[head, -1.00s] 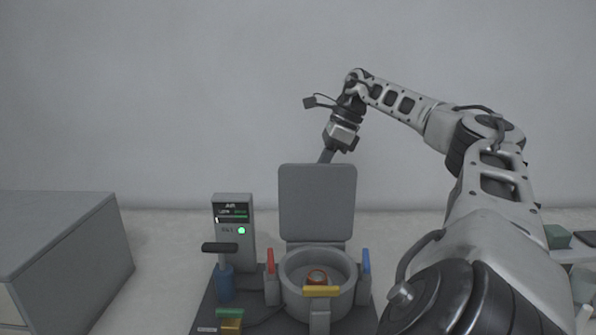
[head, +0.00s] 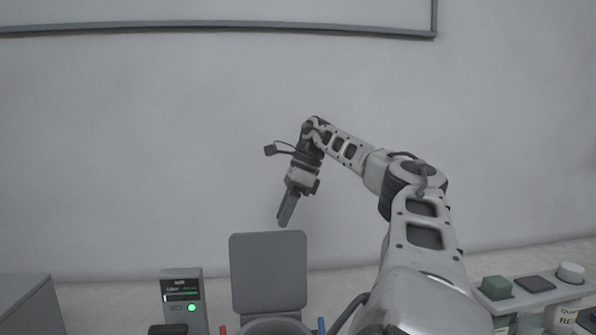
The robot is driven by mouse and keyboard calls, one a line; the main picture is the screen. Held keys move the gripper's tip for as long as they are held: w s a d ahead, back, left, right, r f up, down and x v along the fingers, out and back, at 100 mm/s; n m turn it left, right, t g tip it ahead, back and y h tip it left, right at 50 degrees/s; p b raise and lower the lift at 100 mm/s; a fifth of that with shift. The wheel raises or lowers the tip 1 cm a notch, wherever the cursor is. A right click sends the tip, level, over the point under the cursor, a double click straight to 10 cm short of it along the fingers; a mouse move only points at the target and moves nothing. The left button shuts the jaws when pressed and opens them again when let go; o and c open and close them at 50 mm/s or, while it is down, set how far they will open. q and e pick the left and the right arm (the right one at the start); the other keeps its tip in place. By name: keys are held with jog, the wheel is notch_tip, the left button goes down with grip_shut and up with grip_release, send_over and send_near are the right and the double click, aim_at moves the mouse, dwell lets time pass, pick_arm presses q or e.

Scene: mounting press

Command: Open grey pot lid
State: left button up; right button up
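The grey pot lid (head: 268,273) stands upright, swung open at the back of the grey pot (head: 273,325). Only the pot's upper rim shows at the bottom edge; its inside is cut off. My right gripper (head: 284,222) hangs above and behind the lid's top edge, fingers pointing down, apart from the lid as far as I can see. Its fingers look close together, but I cannot tell whether they are fully shut. My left gripper is not in view.
A control box (head: 184,299) with a lit green button stands left of the pot. A grey cabinet (head: 28,305) is at the lower left. At the lower right, a rack (head: 540,299) holds a green block (head: 496,287) and a white round piece (head: 571,272).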

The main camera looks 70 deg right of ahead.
jog(key=p+v, duration=0.4)
jog(key=v, duration=0.5)
jog(key=shift+r, duration=0.2)
